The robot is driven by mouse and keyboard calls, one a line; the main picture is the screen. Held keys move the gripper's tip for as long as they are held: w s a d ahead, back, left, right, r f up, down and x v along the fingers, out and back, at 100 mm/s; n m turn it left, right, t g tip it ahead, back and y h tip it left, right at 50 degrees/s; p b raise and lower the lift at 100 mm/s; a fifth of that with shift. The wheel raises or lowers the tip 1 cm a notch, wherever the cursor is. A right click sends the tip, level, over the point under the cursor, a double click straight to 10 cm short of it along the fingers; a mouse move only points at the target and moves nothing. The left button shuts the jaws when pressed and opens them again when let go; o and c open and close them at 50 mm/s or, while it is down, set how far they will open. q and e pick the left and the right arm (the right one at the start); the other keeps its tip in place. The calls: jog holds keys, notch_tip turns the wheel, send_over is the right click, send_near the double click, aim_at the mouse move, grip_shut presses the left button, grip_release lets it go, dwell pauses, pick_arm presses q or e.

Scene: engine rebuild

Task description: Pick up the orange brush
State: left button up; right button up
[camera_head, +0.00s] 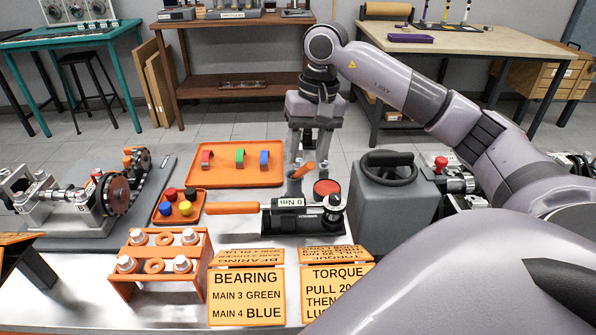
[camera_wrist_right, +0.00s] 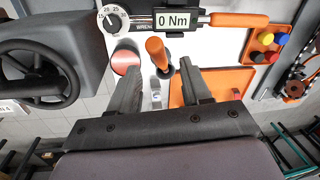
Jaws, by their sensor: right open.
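The orange brush (camera_head: 303,171) shows as a short tilted orange handle near the middle of the bench, just behind the torque wrench. Its handle also shows in the right wrist view (camera_wrist_right: 155,48), pointing toward the camera; its lower end is hard to make out. My right gripper (camera_head: 309,166) reaches down over the brush from behind. Its fingers are apart, with the handle between or just beyond the tips in the wrist view (camera_wrist_right: 160,68). No grip on the handle is visible. My left gripper is not in view.
A torque wrench (camera_head: 291,203) reading 0 Nm lies in front. A red-topped round tin (camera_head: 327,188) stands close beside the brush. A grey box with a black handwheel (camera_head: 386,167) is at right. An orange tray (camera_head: 233,178) with coloured pieces is at left. Signs (camera_head: 247,298) stand in front.

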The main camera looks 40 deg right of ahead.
aim_at(303, 171)
jog(key=shift+w+a+f, duration=0.15)
jog(key=shift+w+f, duration=0.05)
jog(key=shift+f, duration=1.2)
jog(key=shift+w+a+f, duration=0.1)
jog(key=shift+w+f, duration=0.05)
jog(key=shift+f, duration=1.2)
grip_shut()
